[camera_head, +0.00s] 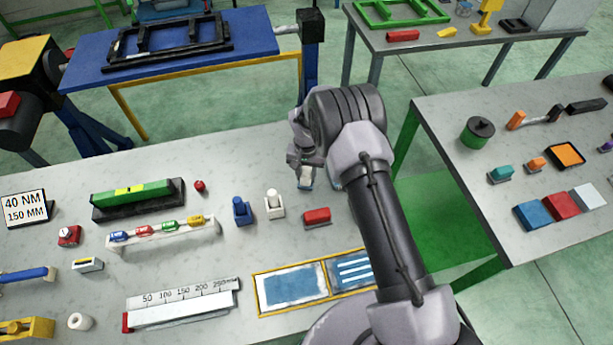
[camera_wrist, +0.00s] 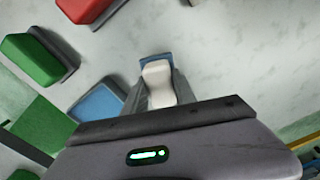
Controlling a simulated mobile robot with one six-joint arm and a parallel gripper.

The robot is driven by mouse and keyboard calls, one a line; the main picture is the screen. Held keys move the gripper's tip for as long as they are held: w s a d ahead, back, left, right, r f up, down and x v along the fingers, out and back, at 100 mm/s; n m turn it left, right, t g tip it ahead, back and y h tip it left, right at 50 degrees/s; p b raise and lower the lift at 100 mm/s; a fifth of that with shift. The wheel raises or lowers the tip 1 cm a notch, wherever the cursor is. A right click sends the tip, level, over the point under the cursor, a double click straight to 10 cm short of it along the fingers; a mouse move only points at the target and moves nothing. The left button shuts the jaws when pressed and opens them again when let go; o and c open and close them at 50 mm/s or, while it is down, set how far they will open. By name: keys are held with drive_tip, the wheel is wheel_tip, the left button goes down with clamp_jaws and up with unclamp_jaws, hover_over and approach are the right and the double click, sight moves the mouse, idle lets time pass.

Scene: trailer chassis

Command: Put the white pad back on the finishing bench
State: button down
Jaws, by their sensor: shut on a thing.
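My gripper (camera_head: 306,172) points down over the far right part of the near grey bench (camera_head: 255,165). It is shut on a white pad (camera_wrist: 157,84) with a blue base, seen between the fingers in the wrist view. Its white body also shows under the gripper in the head view (camera_head: 305,174). I cannot tell whether its base touches the bench top. No bench is labelled as the finishing bench.
A red block (camera_head: 317,216) stands near my gripper. In the wrist view a green block (camera_wrist: 32,60) and a flat blue piece (camera_wrist: 97,106) lie close by. A yellow-framed tray (camera_head: 258,294) is at the front. A gap separates the two grey benches.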

drive_tip(key=shift+f, duration=0.8)
drive_tip(key=shift+f, duration=0.2)
drive_tip(key=c, duration=1)
unclamp_jaws()
drive_tip(key=shift+r, duration=0.1)
